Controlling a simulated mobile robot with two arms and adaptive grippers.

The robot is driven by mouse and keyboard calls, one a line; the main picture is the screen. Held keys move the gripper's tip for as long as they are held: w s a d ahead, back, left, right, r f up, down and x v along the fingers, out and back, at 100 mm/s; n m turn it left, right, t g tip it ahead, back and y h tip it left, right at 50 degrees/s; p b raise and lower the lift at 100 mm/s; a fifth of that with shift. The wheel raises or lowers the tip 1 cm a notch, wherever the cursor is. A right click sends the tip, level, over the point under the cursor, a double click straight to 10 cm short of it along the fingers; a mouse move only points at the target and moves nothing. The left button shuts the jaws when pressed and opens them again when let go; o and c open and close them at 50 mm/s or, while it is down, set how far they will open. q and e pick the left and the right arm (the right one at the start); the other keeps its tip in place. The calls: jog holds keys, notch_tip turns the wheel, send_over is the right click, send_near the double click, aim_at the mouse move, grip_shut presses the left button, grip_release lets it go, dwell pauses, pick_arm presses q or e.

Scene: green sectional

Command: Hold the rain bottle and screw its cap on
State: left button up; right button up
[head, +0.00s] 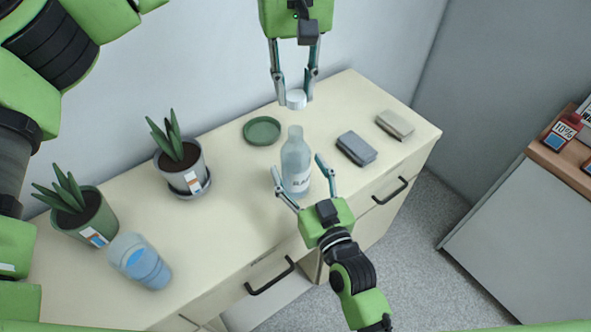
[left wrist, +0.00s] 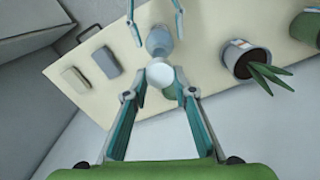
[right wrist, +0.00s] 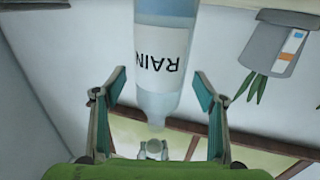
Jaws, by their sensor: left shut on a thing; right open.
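The clear, pale blue rain bottle (head: 295,158) stands upright and uncapped on the cream cabinet top. Its label shows in the right wrist view (right wrist: 160,62). My left gripper (head: 296,95) is shut on the white cap (head: 296,99), above and apart from the bottle's neck in the head view. The cap shows end-on in the left wrist view (left wrist: 160,75), with the bottle (left wrist: 159,42) beyond it. My right gripper (head: 297,170) is open, its fingers either side of the bottle; a gap shows beside each finger in the right wrist view (right wrist: 158,75).
A green dish (head: 262,131) lies left of the bottle; a dark grey box (head: 356,148) and a beige box (head: 395,124) lie right. Black drawer handles (head: 270,276) stick out in front.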

jog(key=shift+x, duration=1.05)
jog(key=c, duration=1.7)
pick_arm(q)
send_over(295, 129)
jog(key=shift+f, duration=2.45)
jog(key=shift+f, duration=0.9)
jog(key=shift+f, duration=0.55)
